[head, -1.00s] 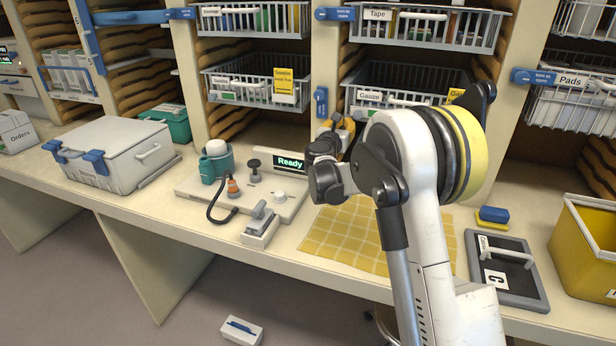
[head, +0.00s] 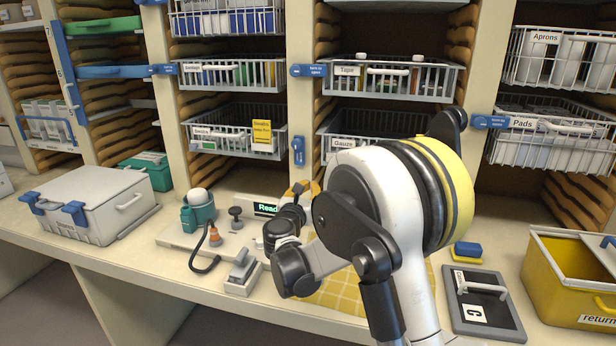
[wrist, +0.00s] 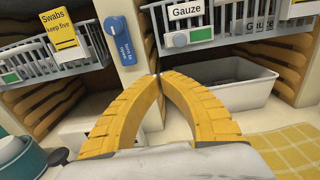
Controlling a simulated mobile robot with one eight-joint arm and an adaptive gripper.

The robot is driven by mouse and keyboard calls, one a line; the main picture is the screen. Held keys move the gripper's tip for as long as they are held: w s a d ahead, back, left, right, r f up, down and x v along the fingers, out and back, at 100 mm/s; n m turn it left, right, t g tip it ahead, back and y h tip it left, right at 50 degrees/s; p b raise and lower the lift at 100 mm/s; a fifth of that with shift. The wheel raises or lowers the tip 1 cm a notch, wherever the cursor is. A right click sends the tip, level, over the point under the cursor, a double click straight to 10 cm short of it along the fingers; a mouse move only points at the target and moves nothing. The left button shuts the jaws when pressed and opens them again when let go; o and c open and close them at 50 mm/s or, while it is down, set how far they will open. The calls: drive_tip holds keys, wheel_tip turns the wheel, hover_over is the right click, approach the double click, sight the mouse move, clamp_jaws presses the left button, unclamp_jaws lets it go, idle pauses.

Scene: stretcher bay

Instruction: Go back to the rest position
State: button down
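My gripper (wrist: 160,77) shows in the wrist view with its two curved yellow fingers meeting at the tips. Nothing shows between the tips. It points towards the shelving, in front of the upright post with a blue turn catch (wrist: 119,40), between the Swabs basket (wrist: 40,60) and the Gauze basket (wrist: 240,48). In the head view my arm hides most of the gripper; only a bit of yellow shows above the counter, beside the Ready display (head: 267,209).
A yellow checked cloth (head: 335,297) lies under my arm. A device with a teal cup (head: 201,207) stands left of it. A grey lidded case (head: 95,205) is further left. A black board (head: 484,303) and yellow returns bin (head: 560,280) are at right. Wire baskets hang above.

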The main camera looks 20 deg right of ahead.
drive_tip(key=s+d+r+m+g+y, duration=0.1)
drive_tip(key=s+m+g+y, duration=0.15)
drive_tip(key=s+m, duration=0.55)
drive_tip(key=s+d+r+m+g+y, duration=0.1)
drive_tip(key=s+m+g, duration=0.2)
drive_tip(key=s+m, duration=0.55)
drive_tip(key=s+a+f+m+y, duration=0.2)
drive_tip(key=s+a+m, duration=0.1)
drive_tip(key=s, duration=0.5)
drive_tip(key=s+a+f+m+g+y, duration=0.1)
drive_tip(key=s+a+f+m+y, duration=0.1)
drive_tip(key=s, duration=0.6)
drive_tip(key=s+a+f+m+g+y, duration=0.1)
drive_tip(key=s+a+f+m+y, duration=0.1)
drive_tip(key=s+a+m, duration=0.3)
drive_tip(key=s+f+m, duration=0.1)
drive_tip(key=s+m, duration=0.1)
drive_tip(key=s, duration=0.1)
drive_tip(key=shift+s+a+f+m, duration=0.15)
drive_tip(key=shift+a+f+m, duration=0.05)
drive_tip(key=shift+a+m, duration=0.15)
drive_tip(key=shift+y, duration=0.25)
